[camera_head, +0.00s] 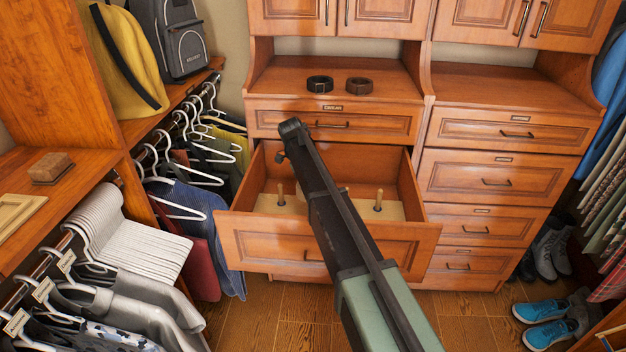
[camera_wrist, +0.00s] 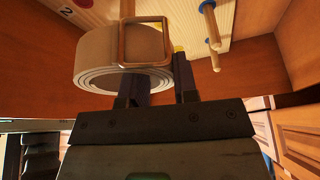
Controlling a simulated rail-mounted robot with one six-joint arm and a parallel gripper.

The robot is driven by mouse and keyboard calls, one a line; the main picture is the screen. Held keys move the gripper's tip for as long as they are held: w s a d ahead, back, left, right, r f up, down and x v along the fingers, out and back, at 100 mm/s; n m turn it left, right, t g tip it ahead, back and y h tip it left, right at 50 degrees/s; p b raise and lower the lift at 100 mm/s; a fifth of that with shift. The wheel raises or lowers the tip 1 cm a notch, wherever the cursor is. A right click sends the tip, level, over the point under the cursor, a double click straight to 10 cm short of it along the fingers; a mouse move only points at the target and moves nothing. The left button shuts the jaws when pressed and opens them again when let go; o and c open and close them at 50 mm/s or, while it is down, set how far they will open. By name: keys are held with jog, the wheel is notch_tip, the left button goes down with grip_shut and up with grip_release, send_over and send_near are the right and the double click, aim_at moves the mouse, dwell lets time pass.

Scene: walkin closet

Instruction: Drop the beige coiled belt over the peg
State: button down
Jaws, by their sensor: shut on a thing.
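The beige coiled belt (camera_wrist: 105,58), with a metal buckle (camera_wrist: 146,42), is in the wrist view. My gripper (camera_wrist: 158,72) is shut on the coil's side, one dark finger seeming to run inside the coil. The belt is hidden behind my arm in the head view. Wooden pegs stand in the open drawer: a left peg (camera_head: 281,194) and a right peg (camera_head: 378,200), with another partly behind my arm. In the wrist view, a peg with a blue base ring (camera_wrist: 207,7) is right of the belt, apart from it. A red ring and a "2" label show at upper left.
The open drawer (camera_head: 240,240) has wooden walls around the pegs. A black coiled belt (camera_head: 320,84) and a brown coiled belt (camera_head: 359,84) lie on the counter above. Hanging clothes (camera_head: 210,210) are close to the drawer's left side.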

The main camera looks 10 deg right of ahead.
notch_tip(320, 180, down, 2)
jog(key=shift+f+b, duration=0.1)
jog(key=shift+b, duration=0.6)
jog(key=shift+w, duration=0.1)
jog(key=shift+w+d, duration=0.3)
jog(key=shift+w, duration=0.2)
dwell(0.3)
jog(key=shift+f+b, duration=1.65)
jog(key=shift+f+b, duration=1.7)
